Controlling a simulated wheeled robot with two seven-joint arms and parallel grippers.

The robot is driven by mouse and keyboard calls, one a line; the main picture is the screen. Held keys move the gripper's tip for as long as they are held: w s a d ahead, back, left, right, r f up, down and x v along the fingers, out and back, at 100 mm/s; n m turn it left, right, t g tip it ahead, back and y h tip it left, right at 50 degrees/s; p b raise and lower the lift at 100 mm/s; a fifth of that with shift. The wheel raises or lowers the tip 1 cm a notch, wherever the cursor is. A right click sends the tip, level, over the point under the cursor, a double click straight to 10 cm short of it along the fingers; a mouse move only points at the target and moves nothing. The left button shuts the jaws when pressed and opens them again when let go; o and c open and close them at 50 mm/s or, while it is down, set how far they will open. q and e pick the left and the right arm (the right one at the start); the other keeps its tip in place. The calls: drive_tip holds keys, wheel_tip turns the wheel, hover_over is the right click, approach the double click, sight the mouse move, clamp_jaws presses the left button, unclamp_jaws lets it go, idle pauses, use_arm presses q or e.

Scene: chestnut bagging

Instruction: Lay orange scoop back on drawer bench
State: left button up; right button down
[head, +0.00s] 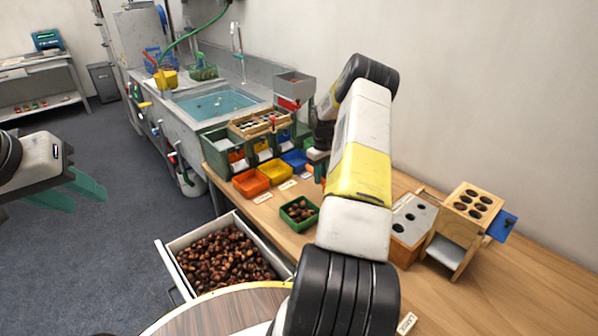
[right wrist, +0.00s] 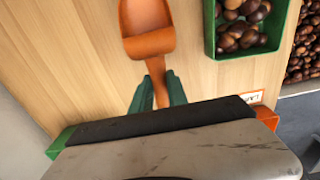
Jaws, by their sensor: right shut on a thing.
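The orange scoop (right wrist: 147,30) shows in the right wrist view, its bowl at the top and its handle running down between my right gripper's green fingers (right wrist: 158,88). My right gripper is shut on the handle. The scoop is over bare wood of the drawer bench (head: 470,290); I cannot tell whether it touches the wood. In the head view my right arm hides most of this gripper and the scoop. My left gripper (head: 88,198) is at the left over the floor, its teal fingers apart and empty.
A green tray of chestnuts (head: 286,222) is beside the scoop; it also shows in the wrist view (right wrist: 210,42). An open drawer full of chestnuts (head: 172,268) juts from the bench. Coloured bins (head: 252,187) stand behind, a wooden holed stand (head: 455,225) at right. The bench's front right is clear.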

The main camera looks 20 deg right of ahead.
drive_tip(key=shift+w+f, duration=0.1)
drive_tip(key=shift+f, duration=1.7)
drive_tip(key=shift+f, duration=0.15)
drive_tip(key=c, duration=1.3)
unclamp_jaws()
